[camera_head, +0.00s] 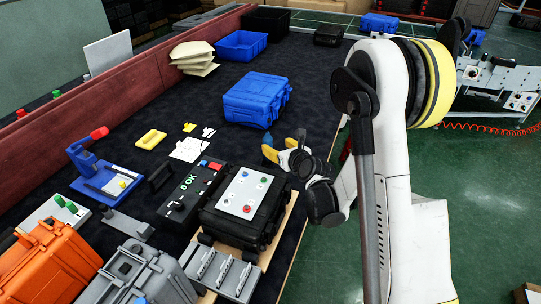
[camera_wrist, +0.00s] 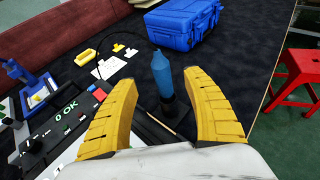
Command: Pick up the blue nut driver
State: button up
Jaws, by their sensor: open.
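The blue nut driver (camera_wrist: 162,72) stands upright in the wrist view, with its blue handle on top and a dark lower part going down to a black holder or base. It shows small in the head view (camera_head: 267,138), just behind my gripper. My gripper (camera_head: 281,149) is open, with two yellow fingers. In the wrist view the fingers lie to the left and right of the nut driver, with the handle seen between them. No contact is visible. How far the fingertips are from the handle is hard to tell.
A blue case (camera_head: 256,98) stands behind the nut driver. A black box with a light panel (camera_head: 246,190) and a black "OK" device (camera_head: 190,188) sit in front and left. Yellow and white flat pieces (camera_head: 188,149) lie left. A red stool (camera_wrist: 300,75) stands off the table at right.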

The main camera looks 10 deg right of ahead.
aim_at(270, 140)
jog(key=b+x, duration=0.2)
jog(key=x, duration=0.7)
jog(key=shift+w, duration=0.4)
jog(key=shift+c, duration=0.4)
jog(key=shift+s, duration=0.1)
grip_shut()
